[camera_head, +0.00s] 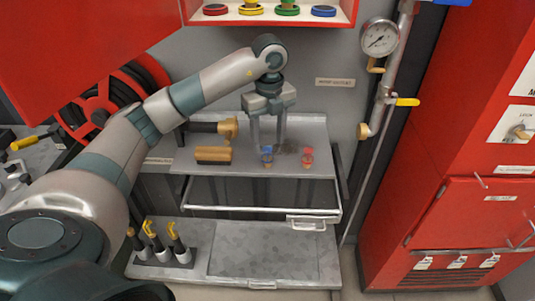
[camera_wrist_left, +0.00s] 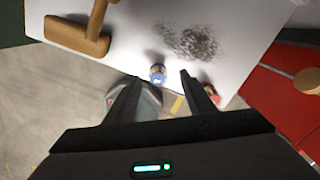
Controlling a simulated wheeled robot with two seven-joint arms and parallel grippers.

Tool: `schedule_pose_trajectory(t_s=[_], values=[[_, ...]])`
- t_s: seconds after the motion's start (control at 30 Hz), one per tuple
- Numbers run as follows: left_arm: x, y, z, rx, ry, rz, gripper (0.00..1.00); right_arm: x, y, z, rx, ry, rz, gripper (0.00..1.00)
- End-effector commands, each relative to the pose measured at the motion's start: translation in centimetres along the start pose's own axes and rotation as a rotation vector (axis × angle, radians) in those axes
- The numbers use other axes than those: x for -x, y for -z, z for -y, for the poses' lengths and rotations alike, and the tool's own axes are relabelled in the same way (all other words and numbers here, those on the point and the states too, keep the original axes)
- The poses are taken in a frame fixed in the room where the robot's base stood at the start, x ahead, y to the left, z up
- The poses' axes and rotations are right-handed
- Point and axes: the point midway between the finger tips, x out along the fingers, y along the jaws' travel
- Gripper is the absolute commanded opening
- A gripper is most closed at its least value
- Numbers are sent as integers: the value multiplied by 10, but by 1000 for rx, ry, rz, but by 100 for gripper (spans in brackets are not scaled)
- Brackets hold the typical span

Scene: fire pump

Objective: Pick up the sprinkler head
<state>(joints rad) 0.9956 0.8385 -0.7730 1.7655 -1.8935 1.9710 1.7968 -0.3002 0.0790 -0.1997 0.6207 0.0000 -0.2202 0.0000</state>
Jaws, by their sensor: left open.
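Two small fittings that look like sprinkler heads stand on the grey shelf (camera_head: 226,168). One is blue (camera_head: 267,155), the other red (camera_head: 308,157) and to its right. My left gripper (camera_head: 268,147) points down over the shelf, open, with its fingers apart around or just above the blue one. In the left wrist view the blue-topped head (camera_wrist_left: 157,72) shows between the fingertips of my left gripper (camera_wrist_left: 160,77), with nothing clamped. I cannot tell whether a finger touches it. The red one is partly hidden behind a finger there. My right gripper is out of view.
A wooden mallet (camera_head: 213,155) lies left of the gripper; it also shows in the left wrist view (camera_wrist_left: 75,36). A dark speckled patch (camera_wrist_left: 190,41) lies beside the blue head. An open drawer frame (camera_head: 262,210) is below the shelf. A red cabinet (camera_head: 450,215) stands right.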

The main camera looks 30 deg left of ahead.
Motion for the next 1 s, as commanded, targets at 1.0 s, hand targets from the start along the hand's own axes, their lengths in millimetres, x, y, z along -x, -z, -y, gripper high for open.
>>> schedule_pose_trajectory(t_s=[1.0], values=[[-43,3,-4,0,-1,1,28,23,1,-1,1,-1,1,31]])
